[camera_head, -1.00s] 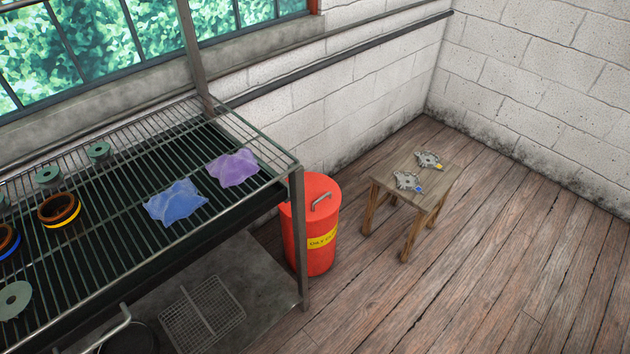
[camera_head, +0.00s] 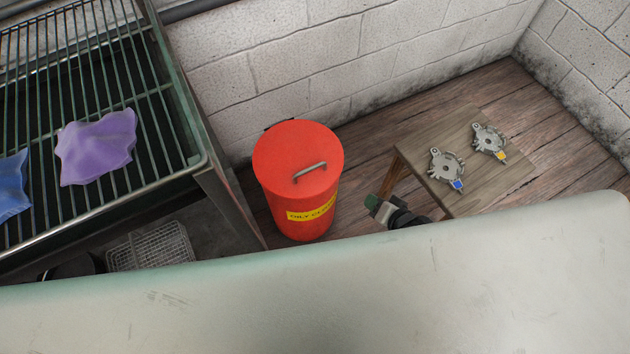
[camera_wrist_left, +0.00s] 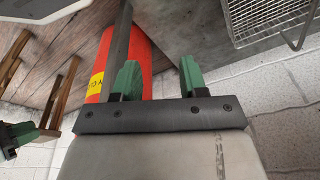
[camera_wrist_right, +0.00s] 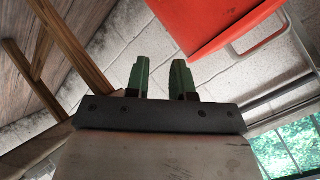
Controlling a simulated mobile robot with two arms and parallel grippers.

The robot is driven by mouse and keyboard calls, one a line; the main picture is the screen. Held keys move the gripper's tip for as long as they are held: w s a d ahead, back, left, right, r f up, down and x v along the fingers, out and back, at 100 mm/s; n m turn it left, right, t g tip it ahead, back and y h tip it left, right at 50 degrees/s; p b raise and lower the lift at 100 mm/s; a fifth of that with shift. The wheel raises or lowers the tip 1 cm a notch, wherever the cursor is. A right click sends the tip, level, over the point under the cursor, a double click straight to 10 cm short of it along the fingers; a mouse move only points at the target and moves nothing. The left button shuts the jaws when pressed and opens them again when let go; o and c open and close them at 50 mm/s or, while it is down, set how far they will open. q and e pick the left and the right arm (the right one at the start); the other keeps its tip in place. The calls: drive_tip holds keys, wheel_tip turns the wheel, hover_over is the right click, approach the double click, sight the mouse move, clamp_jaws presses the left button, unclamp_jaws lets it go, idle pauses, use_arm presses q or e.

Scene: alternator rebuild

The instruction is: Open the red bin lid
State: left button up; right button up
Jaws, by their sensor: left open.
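The red bin (camera_head: 298,215) stands on the floor between the rack and the stool, with a yellow label on its front. Its round red lid (camera_head: 290,150) lies flat on top, shut, with a grey bar handle (camera_head: 309,172). My right gripper (camera_head: 380,205) is just right of the bin, apart from it. In the right wrist view its fingers (camera_wrist_right: 160,78) are open and empty, with the red bin and handle above and to the right. My left gripper (camera_wrist_left: 160,80) is open and empty; the bin shows beyond it, partly hidden by a post and a finger. The head view does not show it.
The wire rack (camera_head: 165,180) with a purple cloth (camera_head: 95,148) and a blue cloth (camera_head: 10,185) stands left of the bin. A wooden stool (camera_head: 475,203) with two metal parts stands right. The wall is close behind. My pale arm covers the lower head view.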

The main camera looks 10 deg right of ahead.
sight(315, 179)
use_arm(q)
wheel_tip(315, 179, up, 11)
drive_tip(key=t+b, duration=0.1)
drive_tip(key=b, duration=0.7)
use_arm(e)
drive_tip(key=w+a+r+m+t+y, duration=0.1)
drive_tip(key=a+r+m+t+y, duration=0.1)
drive_tip(key=a+r+m+y, duration=0.45)
drive_tip(key=shift+n+h, duration=0.35)
drive_tip(key=shift+n, duration=0.3)
drive_tip(key=x, duration=0.3)
drive_tip(key=b+x, duration=0.1)
drive_tip(key=x, duration=0.3)
drive_tip(key=a+r+b+x, duration=0.1)
drive_tip(key=x, duration=0.2)
drive_tip(key=shift+s+a, duration=0.1)
drive_tip(key=shift+s, duration=0.1)
drive_tip(key=shift+w+a, duration=0.45)
drive_tip(key=shift+w, duration=0.1)
use_arm(q)
drive_tip(key=w+d+r+t+h, duration=0.1)
drive_tip(key=w+d+t, duration=0.1)
drive_tip(key=w+t, duration=0.2)
drive_tip(key=shift+w+r+t, duration=0.3)
drive_tip(key=shift+w+t, duration=0.1)
drive_tip(key=shift+w, duration=0.6)
drive_tip(key=shift+a, duration=0.1)
use_arm(e)
clamp_jaws()
